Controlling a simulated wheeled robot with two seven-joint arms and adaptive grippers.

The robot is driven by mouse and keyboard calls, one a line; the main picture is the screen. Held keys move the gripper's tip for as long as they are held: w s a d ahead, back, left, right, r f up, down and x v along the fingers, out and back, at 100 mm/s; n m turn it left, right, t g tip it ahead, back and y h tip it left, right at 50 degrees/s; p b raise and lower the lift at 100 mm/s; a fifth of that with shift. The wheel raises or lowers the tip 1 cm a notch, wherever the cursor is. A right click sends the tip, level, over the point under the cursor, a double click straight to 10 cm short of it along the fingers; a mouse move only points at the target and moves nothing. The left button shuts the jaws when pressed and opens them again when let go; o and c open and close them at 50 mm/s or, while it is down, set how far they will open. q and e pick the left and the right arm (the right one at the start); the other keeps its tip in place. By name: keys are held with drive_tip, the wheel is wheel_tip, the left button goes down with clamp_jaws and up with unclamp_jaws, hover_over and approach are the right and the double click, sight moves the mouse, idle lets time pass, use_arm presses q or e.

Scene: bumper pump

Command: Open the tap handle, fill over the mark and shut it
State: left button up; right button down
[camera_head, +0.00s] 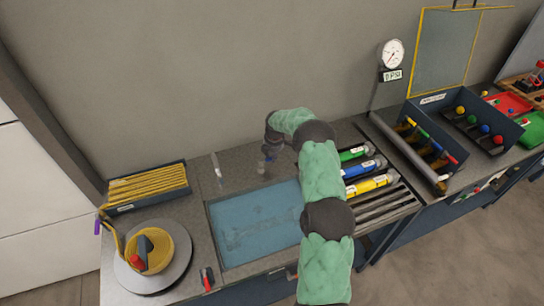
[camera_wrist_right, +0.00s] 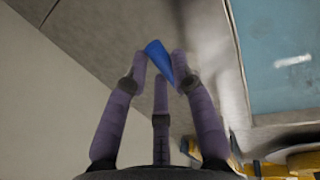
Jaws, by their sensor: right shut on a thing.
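My right gripper (camera_head: 266,160) reaches down behind the blue basin (camera_head: 213,237), near the wall. In the right wrist view, the three purple fingers of this gripper (camera_wrist_right: 160,70) are closed around a blue tapered piece (camera_wrist_right: 155,50), which looks like the tap handle. The fingers hide its lower part, and the tap body cannot be made out. The basin's blue surface has pale streaks; I cannot tell how high any water stands. A thin white upright strip (camera_head: 217,170) stands behind the basin's back left corner; no mark is readable on it. My left gripper is not in view.
A tray of yellow rods (camera_head: 147,187) and a round turntable with a yellow drum (camera_head: 150,250) stand left. Green, blue and yellow cylinders (camera_head: 368,185) lie right of my arm. A pressure gauge (camera_head: 392,54) and bins with coloured balls (camera_head: 480,128) are further right.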

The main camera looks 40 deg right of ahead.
drive_tip(key=c, duration=1)
unclamp_jaws()
drive_tip(key=shift+r, duration=0.1)
drive_tip(key=r, duration=0.4)
drive_tip(key=s+r, duration=0.1)
drive_tip(key=r, duration=0.2)
drive_tip(key=s+r, duration=0.1)
drive_tip(key=r, duration=0.3)
drive_tip(key=shift+a+r, duration=0.3)
drive_tip(key=shift+a, duration=0.1)
